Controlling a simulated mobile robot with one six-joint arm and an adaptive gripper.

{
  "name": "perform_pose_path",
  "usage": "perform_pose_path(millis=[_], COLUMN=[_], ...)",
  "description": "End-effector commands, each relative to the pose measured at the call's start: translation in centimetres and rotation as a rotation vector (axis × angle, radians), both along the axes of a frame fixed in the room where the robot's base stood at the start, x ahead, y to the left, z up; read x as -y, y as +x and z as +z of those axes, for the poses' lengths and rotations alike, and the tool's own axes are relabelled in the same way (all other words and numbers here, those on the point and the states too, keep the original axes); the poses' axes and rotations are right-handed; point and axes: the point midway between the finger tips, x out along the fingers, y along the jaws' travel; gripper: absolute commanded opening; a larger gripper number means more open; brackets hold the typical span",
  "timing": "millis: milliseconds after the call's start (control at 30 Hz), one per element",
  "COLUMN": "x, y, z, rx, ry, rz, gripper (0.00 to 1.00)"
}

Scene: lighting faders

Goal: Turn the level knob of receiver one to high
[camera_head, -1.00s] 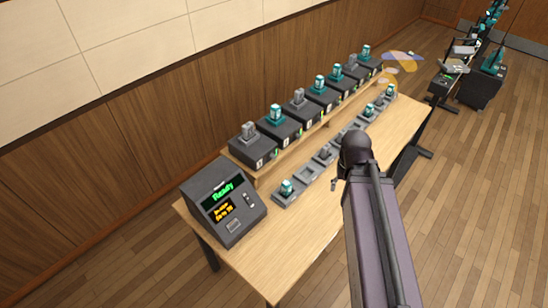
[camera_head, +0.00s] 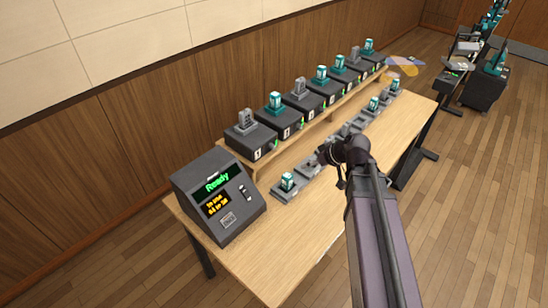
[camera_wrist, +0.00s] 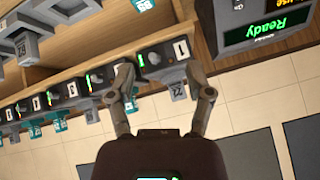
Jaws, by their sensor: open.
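Receiver one (camera_head: 248,138) is the dark box marked 1 at the near end of the raised shelf. A grey pack stands on top of it. In the wrist view, which is turned upside down, receiver one's front (camera_wrist: 170,53) shows a round grey level knob (camera_wrist: 153,59) beside its 1 label and a green light strip. My gripper (camera_wrist: 166,88) is open and empty, its two fingers spread apart below the knob in that picture. I see no contact with the knob. In the head view my gripper (camera_head: 335,165) is over the row of charging slots, partly hidden by my arm.
A dark console (camera_head: 218,195) with a green "Ready" screen stands at the table's near left end. Several more receivers line the shelf (camera_head: 290,143). Low charging slots with packs, one teal (camera_head: 288,182), run along the table (camera_head: 300,235). The table's front is clear.

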Motion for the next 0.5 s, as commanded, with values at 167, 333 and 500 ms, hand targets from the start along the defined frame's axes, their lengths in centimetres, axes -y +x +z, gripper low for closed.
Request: perform_pose_path(millis=[167, 333, 500], x=[-1.4, -2.3, -2.7], y=[2.7, 4.9, 6.3], z=[-2.0, -2.5, -2.6], rx=[0.174, 0.334, 0.449], ry=[0.082, 0.142, 0.173], rz=[0.066, 0.104, 0.115], gripper=[0.66, 0.66, 0.66])
